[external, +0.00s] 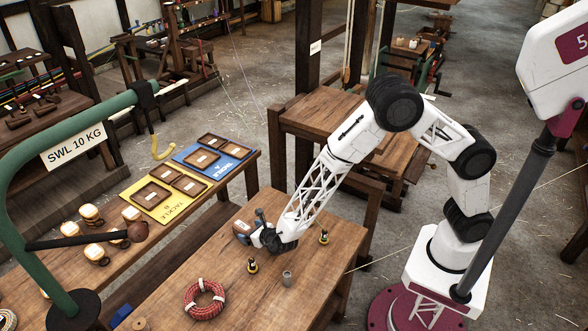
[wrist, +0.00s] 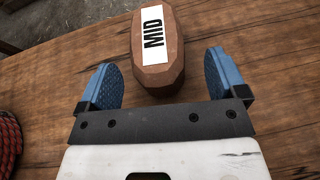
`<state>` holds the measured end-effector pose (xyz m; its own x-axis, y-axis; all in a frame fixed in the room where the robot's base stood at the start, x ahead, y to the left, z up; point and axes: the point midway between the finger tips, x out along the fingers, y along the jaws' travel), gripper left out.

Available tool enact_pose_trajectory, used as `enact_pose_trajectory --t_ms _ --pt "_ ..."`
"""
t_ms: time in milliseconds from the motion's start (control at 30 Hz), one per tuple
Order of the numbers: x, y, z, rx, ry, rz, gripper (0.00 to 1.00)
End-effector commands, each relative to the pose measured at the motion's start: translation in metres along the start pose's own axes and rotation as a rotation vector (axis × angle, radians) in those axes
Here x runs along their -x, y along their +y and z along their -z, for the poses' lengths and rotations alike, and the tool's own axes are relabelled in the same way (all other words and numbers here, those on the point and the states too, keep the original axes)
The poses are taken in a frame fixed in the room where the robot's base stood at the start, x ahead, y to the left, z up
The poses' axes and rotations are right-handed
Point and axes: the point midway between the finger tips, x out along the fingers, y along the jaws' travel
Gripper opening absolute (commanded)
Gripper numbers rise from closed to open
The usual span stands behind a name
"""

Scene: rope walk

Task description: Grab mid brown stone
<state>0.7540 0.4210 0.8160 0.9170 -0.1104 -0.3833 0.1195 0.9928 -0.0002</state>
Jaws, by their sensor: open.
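The mid brown stone (wrist: 158,60) is a faceted brown block with a white label reading MID. It lies on the wooden table, and its near end sits between my gripper's fingers in the wrist view. My gripper (wrist: 166,80) is open, with one blue pad on each side of the stone and a visible gap on both sides. In the external view my gripper (external: 256,232) is low over the table, and the stone (external: 242,228) shows just beyond it, partly hidden by the gripper.
A red rope coil (external: 204,300), a grey cylinder (external: 287,278) and two small black-and-brass pieces (external: 252,266) (external: 324,237) stand on the table (external: 170,287). A bench at left holds a yellow TACKLE board (external: 152,205) and a blue board (external: 212,160). A green crane arm (external: 90,108) stands left.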

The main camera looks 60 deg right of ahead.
Motion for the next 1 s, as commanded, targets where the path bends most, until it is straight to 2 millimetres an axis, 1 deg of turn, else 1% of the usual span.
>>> enact_pose_trajectory --t_ms 200,400,1000 --pt "-0.021 0.002 0.0 0.0 0.0 -0.001 0.91" --pt "-0.032 0.002 0.0 0.0 0.0 -0.001 0.91" --pt "-0.033 0.002 0.0 0.0 -0.001 -0.001 0.91"
